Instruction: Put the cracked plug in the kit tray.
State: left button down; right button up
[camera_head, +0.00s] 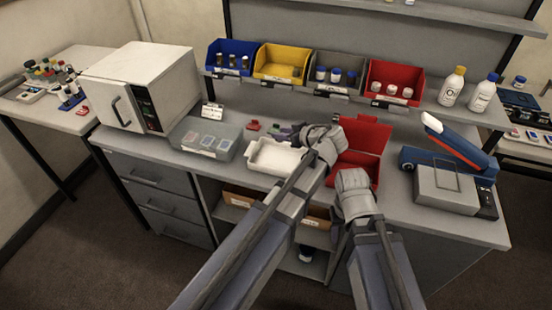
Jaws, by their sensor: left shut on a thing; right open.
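A white tray (272,158) sits on the bench in the middle and looks empty where it shows; I take it as the kit tray. My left gripper (312,132) is over the bench at the tray's back right corner. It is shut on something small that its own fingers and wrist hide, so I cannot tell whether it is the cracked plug. My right gripper (352,176) is open, in front of an open red box (366,134). I cannot pick out the cracked plug anywhere in view.
A grey case with a clear lid (205,140) lies left of the tray, beside a white oven-like unit (145,85). Small red, green and purple pieces lie behind the tray. Coloured bins (282,64) line the back. A blue and white device (450,150) stands right.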

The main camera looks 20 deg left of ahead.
aim_at(282, 163)
pick_arm(q)
jog(key=shift+f+b, duration=4.5)
jog(key=shift+f, duration=0.3)
jog(key=shift+f, duration=0.2)
jog(key=c, duration=0.6)
grip_release()
jog(key=shift+o, duration=0.2)
jog(key=shift+r, duration=0.1)
